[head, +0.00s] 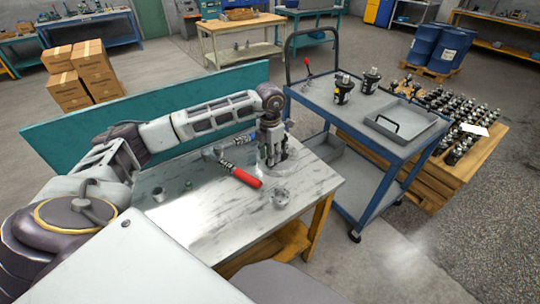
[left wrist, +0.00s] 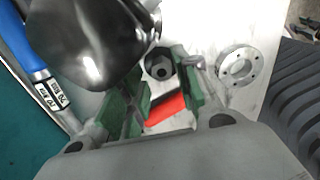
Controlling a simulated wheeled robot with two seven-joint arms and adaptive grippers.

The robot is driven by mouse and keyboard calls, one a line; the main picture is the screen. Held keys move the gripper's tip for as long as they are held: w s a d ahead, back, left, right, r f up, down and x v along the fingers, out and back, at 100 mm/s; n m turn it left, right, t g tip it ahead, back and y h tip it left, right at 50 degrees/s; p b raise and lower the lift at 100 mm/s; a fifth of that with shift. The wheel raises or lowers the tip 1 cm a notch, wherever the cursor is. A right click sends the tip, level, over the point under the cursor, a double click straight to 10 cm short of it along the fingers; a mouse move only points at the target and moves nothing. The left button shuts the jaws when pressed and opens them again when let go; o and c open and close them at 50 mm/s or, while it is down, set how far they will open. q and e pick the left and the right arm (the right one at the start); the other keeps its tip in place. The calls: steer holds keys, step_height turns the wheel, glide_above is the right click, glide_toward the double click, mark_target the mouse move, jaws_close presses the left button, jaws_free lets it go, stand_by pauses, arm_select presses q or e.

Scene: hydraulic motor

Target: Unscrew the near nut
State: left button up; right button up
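My left gripper (head: 273,158) points down over the right part of the marbled workbench (head: 215,225). In the left wrist view its fingers (left wrist: 165,88) with green inner faces stand apart. A grey metal piece with a dark round hole (left wrist: 160,66) lies between or just beyond the fingertips; I cannot tell if they touch. A shiny black rounded body (left wrist: 95,40), possibly the motor, is beside it. A red-handled tool (head: 246,178) lies by the gripper; its red handle also shows between the fingers (left wrist: 168,109). I cannot make out the near nut for certain. My right gripper is out of view.
A small cup (head: 158,194) and a small green part (head: 188,184) lie left. A blue-handled tool (left wrist: 32,45) lies beyond. A blue cart (head: 350,130) stands right. The bench's front is clear.

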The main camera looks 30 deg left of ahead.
arm_select(q)
steer(key=shift+w+d+r, duration=0.2)
steer(key=shift+w+d, duration=0.05)
steer(key=shift+d, duration=0.05)
stand_by(0.6)
steer(key=c, duration=0.6)
steer(key=shift+d, duration=0.1)
jaws_close()
steer(key=shift+w+r+n+p, duration=0.1)
steer(key=shift+n+p, duration=0.55)
steer(key=shift+n, duration=2.15)
steer(key=shift+n, duration=0.3)
steer(key=shift+n+p, duration=0.6)
steer(key=shift+n, duration=1.4)
